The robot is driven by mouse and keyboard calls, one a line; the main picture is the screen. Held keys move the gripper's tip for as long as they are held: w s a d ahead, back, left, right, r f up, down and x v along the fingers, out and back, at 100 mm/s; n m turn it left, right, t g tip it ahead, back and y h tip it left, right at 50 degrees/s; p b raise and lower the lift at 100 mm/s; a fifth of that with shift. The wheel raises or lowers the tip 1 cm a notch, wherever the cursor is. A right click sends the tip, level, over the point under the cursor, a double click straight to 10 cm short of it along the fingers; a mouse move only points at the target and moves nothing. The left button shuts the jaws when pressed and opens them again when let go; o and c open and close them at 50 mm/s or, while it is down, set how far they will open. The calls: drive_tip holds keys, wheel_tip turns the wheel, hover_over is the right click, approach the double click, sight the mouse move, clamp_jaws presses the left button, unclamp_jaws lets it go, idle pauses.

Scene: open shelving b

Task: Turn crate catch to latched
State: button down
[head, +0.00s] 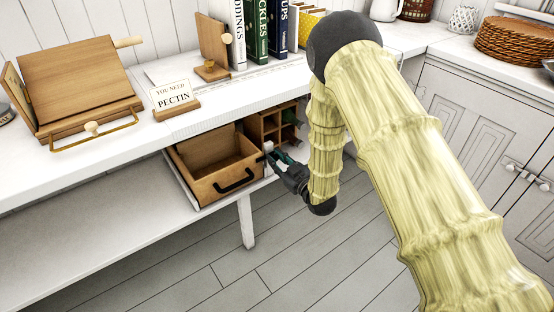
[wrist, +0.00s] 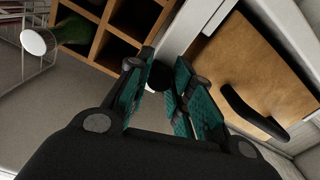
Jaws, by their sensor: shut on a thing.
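The crate (head: 208,160) is an open wooden box with a black handle on its front, on the lower shelf under the counter. Its wooden front (wrist: 250,65) and black handle also show at the right of the wrist view. My gripper (head: 275,158) is at the crate's right front edge. In the wrist view my gripper's teal-padded fingers (wrist: 160,74) are closed around a small dark round piece, the crate catch (wrist: 160,76), beside a pale upright. The fingers hide much of the catch, so its turn position cannot be told. In the head view the catch is not clear.
The counter above holds a wooden stand (head: 75,75), a pectin sign (head: 175,97) and books. The floor in front is clear.

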drive_tip(key=shift+f, duration=0.1)
drive_tip(key=c, duration=1.2)
unclamp_jaws()
drive_tip(key=shift+s+d, duration=0.1)
drive_tip(key=shift+s, duration=0.05)
drive_tip(key=v, duration=1.1)
drive_tip(key=shift+s+d, duration=0.2)
drive_tip(key=shift+s, duration=0.1)
